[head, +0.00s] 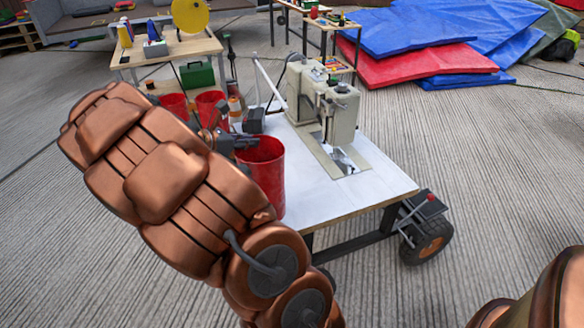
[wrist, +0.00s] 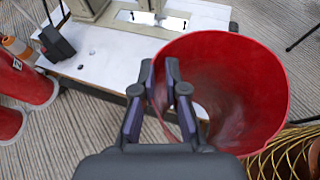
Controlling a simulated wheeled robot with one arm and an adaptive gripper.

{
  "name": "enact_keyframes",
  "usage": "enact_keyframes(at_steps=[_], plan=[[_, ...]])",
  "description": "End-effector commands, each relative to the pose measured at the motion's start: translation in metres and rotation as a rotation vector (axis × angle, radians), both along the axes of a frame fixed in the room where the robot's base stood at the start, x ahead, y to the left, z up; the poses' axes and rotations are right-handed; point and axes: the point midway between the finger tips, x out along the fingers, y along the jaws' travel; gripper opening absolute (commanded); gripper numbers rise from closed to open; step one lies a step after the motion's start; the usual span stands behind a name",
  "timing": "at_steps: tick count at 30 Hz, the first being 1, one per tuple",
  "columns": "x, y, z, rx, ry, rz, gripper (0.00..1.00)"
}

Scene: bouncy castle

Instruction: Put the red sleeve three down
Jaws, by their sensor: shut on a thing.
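The red sleeve (wrist: 235,90), a wide tube open at the top, is in my gripper (wrist: 160,75). The two dark fingers pinch its wall near the rim, one inside and one outside. In the head view the held sleeve (head: 264,175) is roughly upright at the near left edge of the white-topped table (head: 340,195). My arm hides part of its lower left side, and I cannot tell whether its bottom touches the tabletop. Two other red sleeves (head: 211,104) (head: 175,104) stand farther back on the left; they also show in the wrist view (wrist: 22,80).
A beige sewing machine (head: 322,100) stands on the table's far part. The table's front right top is clear. A dark box (head: 254,120) and an orange-capped bottle (wrist: 18,48) are near the other sleeves. Yellow coils (wrist: 285,155) lie lower right in the wrist view.

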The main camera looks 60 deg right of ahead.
Motion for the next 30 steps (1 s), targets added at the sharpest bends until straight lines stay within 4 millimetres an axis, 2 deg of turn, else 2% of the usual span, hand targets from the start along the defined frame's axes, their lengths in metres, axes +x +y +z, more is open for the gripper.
enact_keyframes(at_steps=[18,22,30], plan=[[-0.025,-0.119,-0.014,-0.001,0.001,-0.004,0.00],[-0.028,-0.134,-0.014,-0.001,0.001,-0.003,0.00],[-0.031,-0.149,-0.016,0.000,0.001,-0.002,0.00]])
